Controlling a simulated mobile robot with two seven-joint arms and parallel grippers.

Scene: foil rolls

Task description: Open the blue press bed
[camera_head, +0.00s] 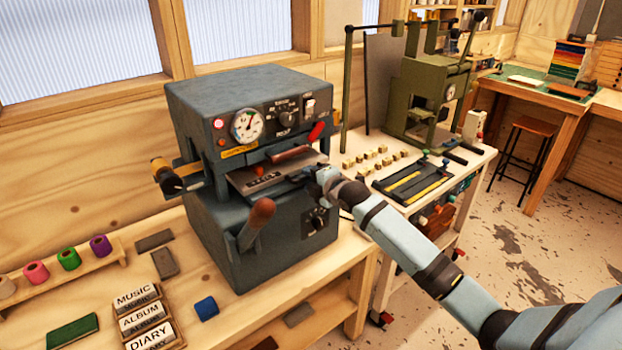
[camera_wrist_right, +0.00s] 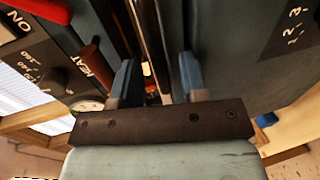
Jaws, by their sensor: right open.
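The blue-grey press (camera_head: 235,110) stands on the wooden bench, with a gauge, dial and switch on its front. Its bed (camera_head: 258,178), a metal plate with small type on it, sits in the front slot under a reddish-brown bar (camera_head: 290,153). My right gripper (camera_head: 318,178) is at the right front end of the bed. In the right wrist view its blue fingers (camera_wrist_right: 158,80) are apart, facing the slot and its long metal edges. I cannot tell if they touch the bed. My left gripper is not in view.
A wooden-knobbed lever (camera_head: 258,215) sticks out at the press front, and a side handle (camera_head: 168,178) at its left. A green press (camera_head: 425,85) stands on the right table.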

